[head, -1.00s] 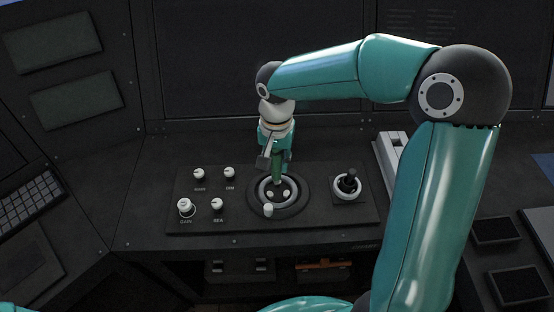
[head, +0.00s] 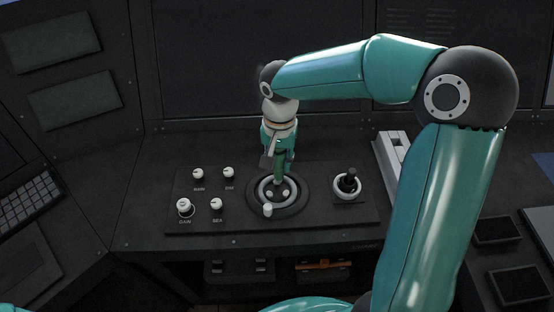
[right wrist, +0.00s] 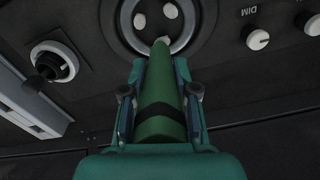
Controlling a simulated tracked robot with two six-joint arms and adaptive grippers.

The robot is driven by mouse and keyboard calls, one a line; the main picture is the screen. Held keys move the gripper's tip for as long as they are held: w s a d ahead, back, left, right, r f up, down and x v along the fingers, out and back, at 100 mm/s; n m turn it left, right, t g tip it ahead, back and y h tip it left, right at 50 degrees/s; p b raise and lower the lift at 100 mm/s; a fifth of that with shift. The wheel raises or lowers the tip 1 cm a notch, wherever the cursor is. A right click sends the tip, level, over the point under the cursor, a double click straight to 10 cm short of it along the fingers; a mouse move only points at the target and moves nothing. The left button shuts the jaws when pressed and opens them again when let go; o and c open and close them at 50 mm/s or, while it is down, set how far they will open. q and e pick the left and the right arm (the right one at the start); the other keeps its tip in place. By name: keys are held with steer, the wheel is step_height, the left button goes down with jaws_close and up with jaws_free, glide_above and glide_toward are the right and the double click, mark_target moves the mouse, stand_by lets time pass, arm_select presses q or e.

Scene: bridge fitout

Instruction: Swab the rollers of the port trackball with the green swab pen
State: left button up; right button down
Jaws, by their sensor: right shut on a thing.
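The port trackball housing (head: 252,203) is a dark round ring on the console panel, with an open socket and pale rollers (head: 270,193) inside; no ball sits in it. In the right wrist view its ring (right wrist: 124,22) shows at the top with several pale rollers (right wrist: 171,11). My right gripper (head: 277,163) is shut on the green swab pen (head: 278,173) and holds it tip down over the socket. In the right wrist view the pen (right wrist: 160,90) lies between the fingers, its pale tip overlapping a roller spot; I cannot tell if it touches. My left gripper is not in view.
A black joystick (head: 348,182) is to the right, beside a pale lever unit (head: 391,150). A keyboard (head: 30,205) is far left.

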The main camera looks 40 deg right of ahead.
steer(key=shift+a, duration=0.15)
steer(key=shift+w+a, duration=0.2)
steer(key=shift+a, duration=0.05)
stand_by(0.4)
stand_by(0.4)
steer(key=shift+s+d, duration=0.25)
steer(key=shift+d, duration=0.2)
steer(key=shift+w+a, duration=0.3)
steer(key=shift+a, duration=0.2)
steer(key=shift+s+d, duration=0.1)
steer(key=shift+d, duration=0.1)
stand_by(0.5)
steer(key=shift+s+d+b, duration=0.15)
steer(key=shift+d+b, duration=0.1)
steer(key=shift+b, duration=0.05)
